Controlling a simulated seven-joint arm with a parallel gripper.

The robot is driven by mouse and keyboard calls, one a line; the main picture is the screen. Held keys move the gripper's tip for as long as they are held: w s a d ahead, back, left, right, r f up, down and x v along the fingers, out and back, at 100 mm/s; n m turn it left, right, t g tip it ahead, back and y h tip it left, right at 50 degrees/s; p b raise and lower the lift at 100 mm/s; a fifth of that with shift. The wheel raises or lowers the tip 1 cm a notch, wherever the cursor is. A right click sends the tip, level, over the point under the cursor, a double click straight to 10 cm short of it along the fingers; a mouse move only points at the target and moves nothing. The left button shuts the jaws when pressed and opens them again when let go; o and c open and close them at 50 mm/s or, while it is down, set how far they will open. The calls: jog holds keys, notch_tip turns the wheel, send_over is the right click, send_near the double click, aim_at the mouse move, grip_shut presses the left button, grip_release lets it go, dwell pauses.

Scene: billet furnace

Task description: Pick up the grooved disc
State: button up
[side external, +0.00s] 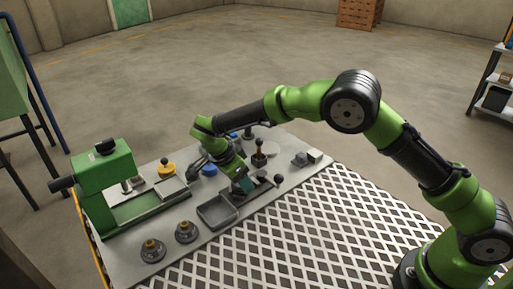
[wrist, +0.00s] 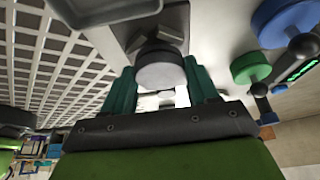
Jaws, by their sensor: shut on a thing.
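In the wrist view a grey round disc (wrist: 160,70) sits between the two teal fingers of my gripper (wrist: 162,82). My gripper is shut on this disc. I take it to be the grooved disc, but no groove can be made out on the face I see. A dark angular part lies just beyond the disc. In the side external view my gripper (side external: 243,186) points down low over the grey bench plate (side external: 295,176), to the right of a shallow tray (side external: 218,212). The held disc is hidden there, and I cannot tell whether it is clear of what lies under it.
A green machine (side external: 108,182) stands at the bench's left, with two round knobbed parts (side external: 153,251) in front. A yellow-topped button (side external: 166,168), a black lever (side external: 259,156) and small blocks (side external: 314,156) stand nearby. The wrist view shows a green disc (wrist: 250,68) and blue disc (wrist: 284,20).

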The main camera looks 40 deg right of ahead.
jog(key=shift+s+r, duration=0.25)
jog(key=shift+r, duration=0.95)
jog(key=s+d+r+n+t+y, duration=0.1)
jog(key=s+d+n, duration=0.15)
jog(key=s, duration=0.45)
jog(key=s+d+r+n+t, duration=0.1)
jog(key=s+d+n, duration=0.1)
jog(key=s+n, duration=0.35)
jog(key=d+r+n+t+y, duration=0.3)
jog(key=d+r+n+y, duration=0.1)
jog(key=d+r+n, duration=0.65)
jog(key=s+a+f+n+g+y, duration=0.25)
jog(key=a+f+n, duration=0.25)
jog(key=a+n, duration=0.35)
jog(key=s+a+f+n+g+y, duration=0.25)
jog(key=s+a+f+n, duration=0.2)
jog(key=a+n, duration=0.45)
jog(key=shift+n+g+h, duration=0.4)
jog(key=shift+n, duration=0.5)
jog(key=shift+d+f, duration=0.25)
jog(key=shift+f, duration=1.85)
jog(key=shift+d+f, duration=0.2)
jog(key=shift+f, duration=1.85)
